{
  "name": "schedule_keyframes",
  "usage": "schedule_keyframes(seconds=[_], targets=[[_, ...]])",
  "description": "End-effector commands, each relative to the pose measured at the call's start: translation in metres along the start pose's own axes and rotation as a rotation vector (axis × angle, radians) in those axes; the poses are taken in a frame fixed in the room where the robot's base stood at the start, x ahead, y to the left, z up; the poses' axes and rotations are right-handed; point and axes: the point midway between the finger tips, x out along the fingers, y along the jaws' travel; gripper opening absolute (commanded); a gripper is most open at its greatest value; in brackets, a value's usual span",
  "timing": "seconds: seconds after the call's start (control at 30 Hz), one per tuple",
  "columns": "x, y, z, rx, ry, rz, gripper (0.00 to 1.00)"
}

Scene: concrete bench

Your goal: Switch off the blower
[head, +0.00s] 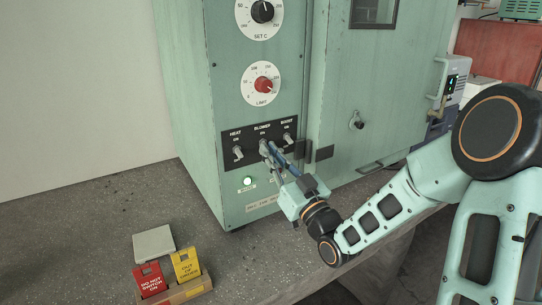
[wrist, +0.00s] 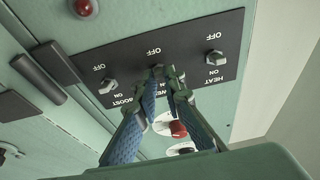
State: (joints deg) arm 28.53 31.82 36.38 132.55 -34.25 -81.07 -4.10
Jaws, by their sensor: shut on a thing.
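The blower switch (head: 263,146) is the middle one of three toggles on the dark panel (head: 262,135) of a green cabinet. My gripper (head: 269,150) is at this switch, its fingers closed on the lever. In the wrist view the panel shows upside down, and my gripper (wrist: 167,77) has its two fingers around the blower switch (wrist: 157,70). The fingers hide much of the lever, so I cannot tell whether it stands at ON or OFF. The heat switch (head: 238,153) and the boost switch (head: 287,140) stand free on either side.
A red limit knob (head: 263,85) sits above the panel, and a lit lamp (head: 247,181) below it. A door handle (head: 307,152) is close on the right. Red and yellow tags (head: 187,264) stand in a tray on the bench, beside a pale square block (head: 153,243).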

Motion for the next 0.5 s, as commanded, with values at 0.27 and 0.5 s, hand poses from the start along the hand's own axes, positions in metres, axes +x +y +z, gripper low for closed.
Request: schedule_keyframes(seconds=[0.27, 0.5], targets=[[-0.0001, -0.0002, 0.0, 0.001, 0.0, 0.0, 0.15], [0.0, -0.0001, 0.0001, 0.0, 0.0, 0.0, 0.27]])
